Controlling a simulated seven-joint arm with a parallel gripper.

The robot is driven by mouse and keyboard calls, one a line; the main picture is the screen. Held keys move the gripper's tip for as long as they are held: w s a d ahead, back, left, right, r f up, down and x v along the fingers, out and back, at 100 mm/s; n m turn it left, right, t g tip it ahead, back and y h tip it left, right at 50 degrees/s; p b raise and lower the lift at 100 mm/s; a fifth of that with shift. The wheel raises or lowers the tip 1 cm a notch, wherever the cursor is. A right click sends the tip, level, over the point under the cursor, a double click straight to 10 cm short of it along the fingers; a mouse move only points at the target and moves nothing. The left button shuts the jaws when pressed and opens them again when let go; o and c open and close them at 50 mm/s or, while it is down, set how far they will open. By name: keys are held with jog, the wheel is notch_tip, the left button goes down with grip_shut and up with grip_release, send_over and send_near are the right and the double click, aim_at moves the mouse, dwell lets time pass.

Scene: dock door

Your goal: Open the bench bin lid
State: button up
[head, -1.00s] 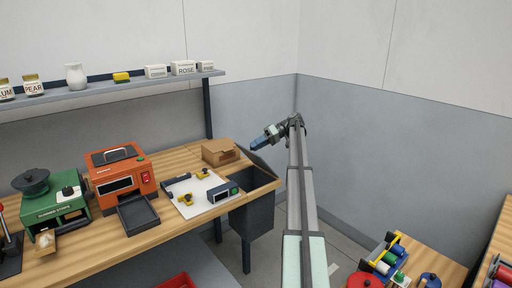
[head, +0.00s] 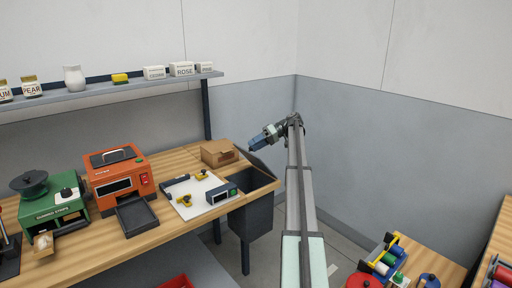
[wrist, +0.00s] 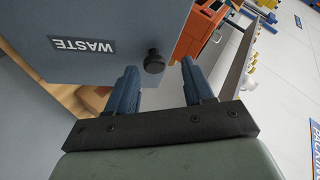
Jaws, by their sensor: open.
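The bench bin (head: 258,216) is a dark grey box at the right end of the wooden bench. Its dark inside shows, and its lid (head: 262,166) appears raised, as a thin dark panel tilted up at the back edge. In the wrist view the lid (wrist: 105,30) fills the upper left, with a WASTE label and a round black knob (wrist: 154,61). My gripper (head: 254,146) is just above the lid in the head view. In the wrist view my gripper (wrist: 160,70) is open, with the knob between and just beyond its blue fingertips. Contact cannot be told.
A cardboard box (head: 219,152) sits on the bench close to the bin. A white board (head: 203,196) with yellow clamps and an orange machine (head: 119,177) stand further left. A grey wall (head: 390,165) lies behind and right of my arm.

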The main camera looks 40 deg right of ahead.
notch_tip(320, 180, up, 9)
jog(key=shift+r, duration=0.15)
dwell(0.4)
